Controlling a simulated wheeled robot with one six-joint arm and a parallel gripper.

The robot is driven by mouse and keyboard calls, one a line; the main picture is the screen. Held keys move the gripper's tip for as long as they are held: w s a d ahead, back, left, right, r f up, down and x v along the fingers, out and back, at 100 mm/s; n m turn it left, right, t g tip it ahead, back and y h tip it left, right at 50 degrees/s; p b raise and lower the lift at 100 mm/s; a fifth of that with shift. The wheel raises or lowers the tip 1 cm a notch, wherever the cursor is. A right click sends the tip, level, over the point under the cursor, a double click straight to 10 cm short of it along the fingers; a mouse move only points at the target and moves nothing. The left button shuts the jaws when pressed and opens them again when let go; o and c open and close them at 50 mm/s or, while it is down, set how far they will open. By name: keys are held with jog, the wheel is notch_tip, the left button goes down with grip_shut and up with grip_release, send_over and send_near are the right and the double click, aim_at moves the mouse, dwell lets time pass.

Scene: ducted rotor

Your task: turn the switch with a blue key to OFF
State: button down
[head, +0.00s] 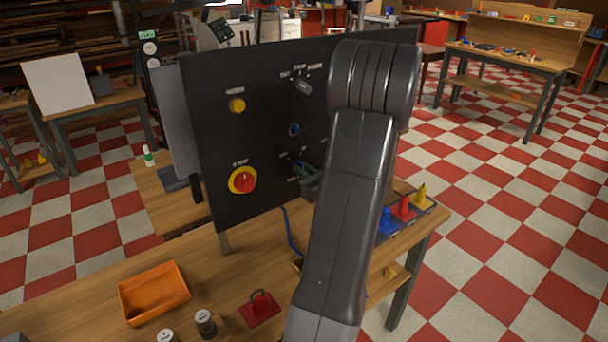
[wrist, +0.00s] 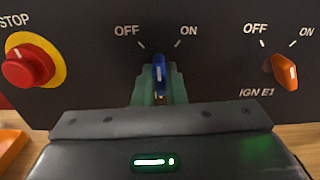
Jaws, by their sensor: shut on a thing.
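The switch with a blue key (wrist: 160,74) is on the black panel in the wrist view, with OFF printed at its upper left and ON at its upper right. The key looks near upright, between the two marks. My gripper (wrist: 158,92) is shut on the blue key, its green fingers on either side of it. In the head view my gripper (head: 308,184) is at the lower part of the panel, partly behind my arm, which hides the key there.
An orange-key switch (wrist: 285,71) marked IGN E1 is close on the right. A red STOP button (wrist: 27,67) is on the left. The panel (head: 215,140) also bears a yellow button (head: 237,105) and a grey selector (head: 303,87). An orange tray (head: 153,293) is on the bench.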

jog(key=n+b, duration=0.7)
jog(key=b, duration=0.5)
jog(key=shift+f, duration=0.15)
jog(key=shift+n, duration=0.3)
jog(key=c, duration=1.5)
grip_release()
